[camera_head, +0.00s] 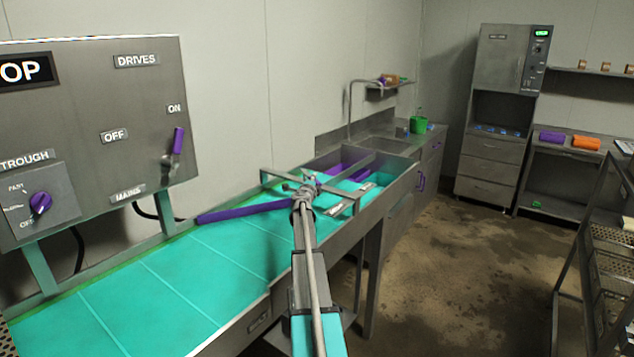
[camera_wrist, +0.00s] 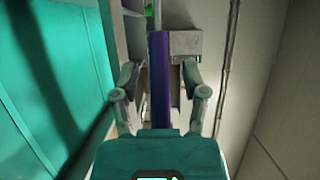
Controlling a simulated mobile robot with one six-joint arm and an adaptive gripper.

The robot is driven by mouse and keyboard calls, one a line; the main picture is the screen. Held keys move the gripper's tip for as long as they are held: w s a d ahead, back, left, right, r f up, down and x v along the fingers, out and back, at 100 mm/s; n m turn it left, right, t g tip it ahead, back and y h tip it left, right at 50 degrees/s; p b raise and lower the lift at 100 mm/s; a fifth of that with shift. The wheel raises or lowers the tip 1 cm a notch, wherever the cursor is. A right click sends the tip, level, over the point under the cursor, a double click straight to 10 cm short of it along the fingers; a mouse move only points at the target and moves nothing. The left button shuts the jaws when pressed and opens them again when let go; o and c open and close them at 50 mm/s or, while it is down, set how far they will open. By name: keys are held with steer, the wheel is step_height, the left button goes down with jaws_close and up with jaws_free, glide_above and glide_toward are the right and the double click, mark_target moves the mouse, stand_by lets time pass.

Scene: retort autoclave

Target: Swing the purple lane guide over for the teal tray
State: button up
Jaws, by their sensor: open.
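The purple lane guide (camera_head: 245,211) is a long bar lying slantwise over the teal belt, from the belt's wall side toward the divider at the far end. In the wrist view the purple bar (camera_wrist: 159,85) runs between my open fingers, with gaps showing on both sides. My gripper (camera_head: 308,184) is at the guide's right end, and my arm hides part of that area. In the wrist view my gripper (camera_wrist: 160,72) is open around the bar. Beyond the crossbar are two lanes: a purple one (camera_head: 333,168) on the wall side and a teal one (camera_head: 352,187) on the near side.
The teal belt (camera_head: 190,275) is empty. A control panel (camera_head: 95,130) with a purple-handled switch (camera_head: 177,142) stands at left. A metal crossbar frame (camera_head: 340,208) spans the trough near my gripper. A sink counter (camera_head: 385,146) lies beyond; open floor (camera_head: 455,260) is at right.

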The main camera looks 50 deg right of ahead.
steer(key=v, duration=1.2)
steer(key=shift+r, duration=0.1)
stand_by(0.7)
